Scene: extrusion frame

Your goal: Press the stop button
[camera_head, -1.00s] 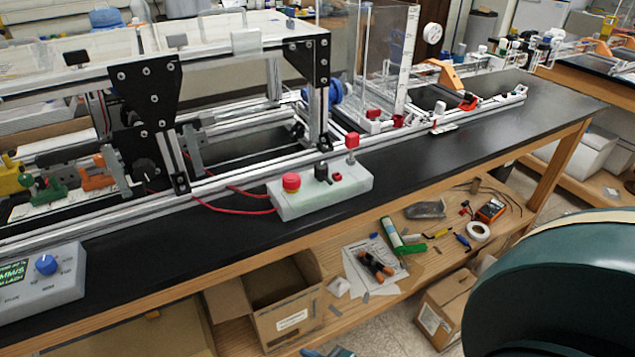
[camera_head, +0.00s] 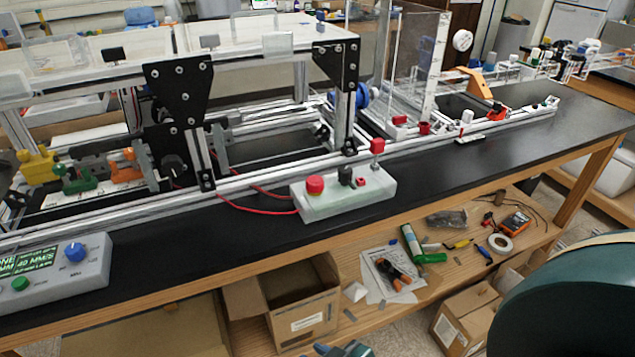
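A pale box (camera_head: 345,203) sits on the black bench top near its front edge. A large round red button (camera_head: 315,186), which looks like the stop button, stands on the left of its top. A black knob (camera_head: 345,176), a small red button (camera_head: 361,181) and a taller red-topped piece (camera_head: 377,146) are to its right. Nothing covers the red button. Neither gripper can be made out. A dark green rounded part of my arm fills the lower right, apart from the box. A small grey-green part shows at the bottom edge; I cannot tell what it is.
An extrusion frame (camera_head: 270,178) runs behind the box, with red wires (camera_head: 250,208) beside it. A grey control unit (camera_head: 58,270) with a blue knob stands at lower left. The bench top right of the box is clear. The lower shelf holds tools and a cardboard box (camera_head: 300,318).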

